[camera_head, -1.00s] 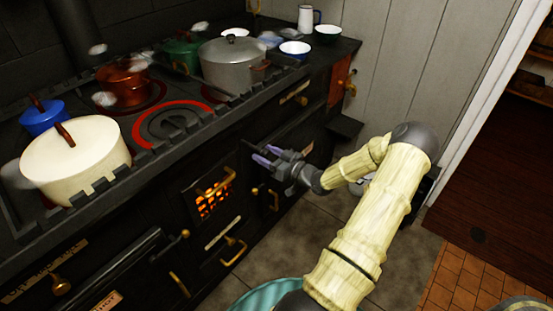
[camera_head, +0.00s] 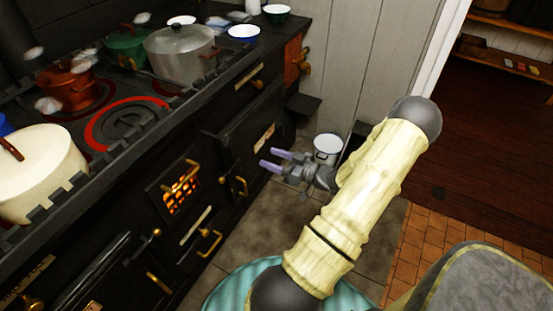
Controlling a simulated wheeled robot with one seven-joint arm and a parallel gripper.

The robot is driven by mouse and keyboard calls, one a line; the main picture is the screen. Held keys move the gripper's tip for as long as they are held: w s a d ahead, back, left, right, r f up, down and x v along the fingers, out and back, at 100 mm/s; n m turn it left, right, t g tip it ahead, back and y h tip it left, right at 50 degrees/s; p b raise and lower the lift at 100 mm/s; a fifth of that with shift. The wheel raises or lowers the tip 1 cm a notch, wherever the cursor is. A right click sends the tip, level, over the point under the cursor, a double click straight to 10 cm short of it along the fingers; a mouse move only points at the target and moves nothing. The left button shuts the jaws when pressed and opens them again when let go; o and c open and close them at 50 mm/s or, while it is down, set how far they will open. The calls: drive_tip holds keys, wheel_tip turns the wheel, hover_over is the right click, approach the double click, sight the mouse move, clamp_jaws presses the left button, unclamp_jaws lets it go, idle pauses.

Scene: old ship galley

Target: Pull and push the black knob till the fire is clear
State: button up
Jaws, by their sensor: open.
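The black range fills the left side of the head view. Its firebox door (camera_head: 180,188) has a barred grate with an orange fire (camera_head: 182,197) glowing behind it and a brass handle above. I cannot make out the black knob for certain; small knobs and brass handles sit on the range front, including a small handle (camera_head: 156,232) left of the grate. My gripper (camera_head: 266,158) is open and empty, its two purple-grey fingers pointing left. It appears in front of the range, right of the grate and a brass-handled door (camera_head: 238,183), with no visible contact.
A cream pot (camera_head: 40,178), a copper pot (camera_head: 70,86), a green pot (camera_head: 126,45) and a grey pot (camera_head: 182,52) stand on the range top. A white enamel vessel (camera_head: 327,147) stands beyond my gripper. The grey floor before the range looks clear.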

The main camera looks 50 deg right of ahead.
drive_tip(key=shift+s, duration=0.4)
drive_tip(key=shift+w, duration=0.25)
drive_tip(key=c, duration=0.7)
drive_tip(key=w+a+g, duration=0.1)
drive_tip(key=w, duration=0.1)
drive_tip(key=w+a+g+h, duration=0.1)
drive_tip(key=w+g, duration=0.1)
drive_tip(key=w, duration=0.1)
drive_tip(key=w+a+f+g+h, duration=0.1)
drive_tip(key=w+a+g, duration=0.1)
drive_tip(key=shift+w+n, duration=0.3)
drive_tip(key=shift+w, duration=0.05)
clamp_jaws()
drive_tip(key=s+a+r+m+g+h, duration=0.15)
drive_tip(key=a+r+g, duration=0.25)
drive_tip(key=a, duration=0.4)
drive_tip(key=a+r+n+g+h, duration=0.1)
drive_tip(key=a+r+g+h, duration=0.2)
drive_tip(key=a, duration=0.6)
drive_tip(key=s+a+r+m+g+y, duration=0.1)
drive_tip(key=s+a+r+g, duration=0.1)
drive_tip(key=s+a, duration=0.6)
drive_tip(key=shift+s+a+r+g, duration=0.15)
drive_tip(key=shift+a+r+g, duration=0.25)
drive_tip(key=shift+a+r, duration=0.45)
